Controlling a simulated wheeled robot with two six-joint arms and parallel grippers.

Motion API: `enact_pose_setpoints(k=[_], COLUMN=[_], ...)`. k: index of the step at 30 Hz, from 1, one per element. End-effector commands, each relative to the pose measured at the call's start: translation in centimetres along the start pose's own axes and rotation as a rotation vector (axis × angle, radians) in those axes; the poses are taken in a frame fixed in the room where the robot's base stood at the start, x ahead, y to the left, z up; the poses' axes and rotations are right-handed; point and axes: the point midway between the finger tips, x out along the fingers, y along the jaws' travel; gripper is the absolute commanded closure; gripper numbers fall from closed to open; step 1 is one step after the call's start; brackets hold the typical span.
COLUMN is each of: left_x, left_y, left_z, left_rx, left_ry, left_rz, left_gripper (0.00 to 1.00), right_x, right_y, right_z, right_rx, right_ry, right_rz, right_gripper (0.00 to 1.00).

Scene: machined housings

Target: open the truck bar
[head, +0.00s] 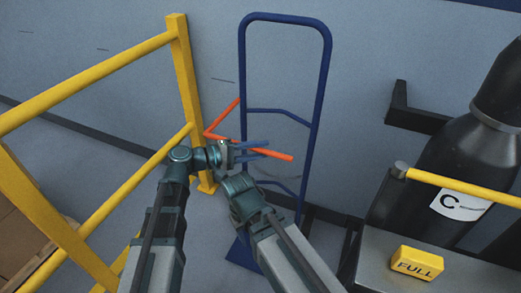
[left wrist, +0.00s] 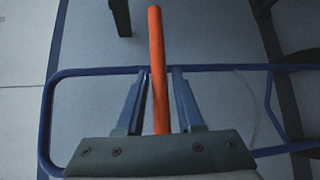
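The truck bar is an orange-red bent bar (head: 225,118) on a blue hand truck (head: 325,100) by the wall. One length runs up to the truck's left upright, the other reaches right to a free end. My left gripper (head: 266,149) is at this second length, its blue fingers pointing right. In the left wrist view, the orange bar (left wrist: 157,60) lies between the two open fingers, with a visible gap on each side. I see no right gripper; a second grey arm link shows below the left gripper.
A yellow railing (head: 90,85) stands at left, with a brown box behind it. At right are a dark gas cylinder (head: 465,150), a yellow rail (head: 460,186) and a yellow "FULL" block (head: 417,262). A black bracket (head: 410,115) juts from the wall.

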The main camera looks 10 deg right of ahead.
Motion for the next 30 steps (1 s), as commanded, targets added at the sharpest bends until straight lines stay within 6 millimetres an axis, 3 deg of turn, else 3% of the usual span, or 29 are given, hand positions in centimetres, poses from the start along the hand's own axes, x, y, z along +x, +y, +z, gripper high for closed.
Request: enact_pose_setpoints(k=[1,5,6,30], left_x=[0.00,-0.01,-0.01,-0.02], left_y=[0.00,0.00,0.00,-0.04], left_z=[0.01,0.01,0.01,0.01], left_rx=[0.000,0.000,0.000,0.000], left_ry=[0.000,0.000,0.000,0.000], left_rz=[0.000,0.000,0.000,-0.001], left_gripper=[0.75,0.98,1.00,1.00], right_x=[0.00,0.00,0.00,0.01], right_y=[0.00,0.00,0.00,0.00], right_z=[0.00,0.00,0.00,0.00], right_rx=[0.000,0.000,0.000,0.000], right_ry=[0.000,0.000,0.000,0.000], right_rz=[0.000,0.000,0.000,0.000], right_gripper=[0.46,0.46,0.46,0.46])
